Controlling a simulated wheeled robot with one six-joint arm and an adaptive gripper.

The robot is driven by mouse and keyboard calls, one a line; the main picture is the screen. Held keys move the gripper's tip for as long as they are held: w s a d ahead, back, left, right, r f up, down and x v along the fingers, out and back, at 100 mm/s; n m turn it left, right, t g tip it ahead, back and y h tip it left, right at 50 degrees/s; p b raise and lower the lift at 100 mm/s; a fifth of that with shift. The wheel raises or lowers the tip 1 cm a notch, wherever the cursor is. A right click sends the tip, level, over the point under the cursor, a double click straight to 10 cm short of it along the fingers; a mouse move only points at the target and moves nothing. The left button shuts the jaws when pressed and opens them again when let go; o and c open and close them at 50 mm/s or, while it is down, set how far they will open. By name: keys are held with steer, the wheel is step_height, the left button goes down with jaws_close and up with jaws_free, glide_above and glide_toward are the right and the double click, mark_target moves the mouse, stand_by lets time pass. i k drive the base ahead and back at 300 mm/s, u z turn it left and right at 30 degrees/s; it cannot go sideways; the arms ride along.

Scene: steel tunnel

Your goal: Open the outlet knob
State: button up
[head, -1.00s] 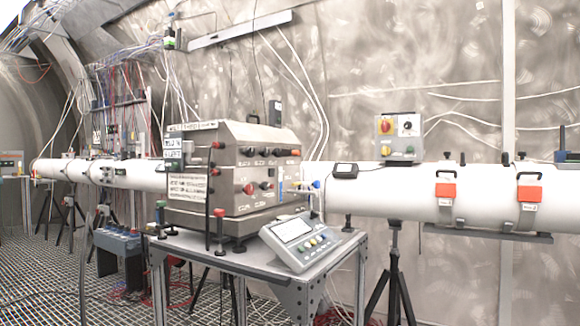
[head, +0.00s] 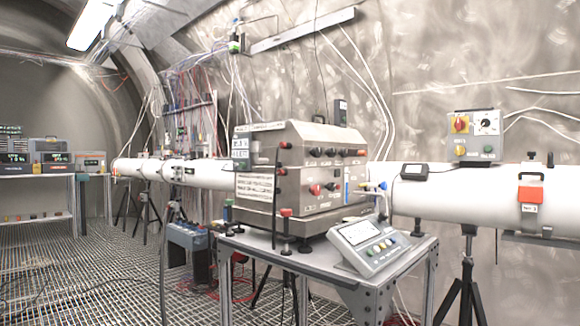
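A steel box-shaped apparatus (head: 300,160) stands on a metal table in the middle of the head view. Its front carries an upper row of black knobs (head: 330,152) with a red knob (head: 361,152) at the right end. A lower row has a red knob (head: 314,189) at its left. More red and black knobs (head: 281,171) sit on its left side. Small blue valve handles (head: 382,185) show at its right end. The labels are too small to read, so I cannot tell which knob is the outlet. My gripper is not in view.
A keypad console (head: 368,245) sits on the table's (head: 345,285) front right. A white pipe (head: 445,190) runs behind, with a switch box (head: 474,136) on top. Tripod legs (head: 465,290) stand at right. Instrument shelves (head: 40,172) stand far left. The grated floor (head: 110,260) at left is mostly open.

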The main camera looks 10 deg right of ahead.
mark_target(331, 152)
steer(key=z, duration=0.45)
steer(key=k, duration=0.55)
steer(key=z, duration=0.9)
steer(key=i, duration=1.35)
steer(key=u, duration=0.55)
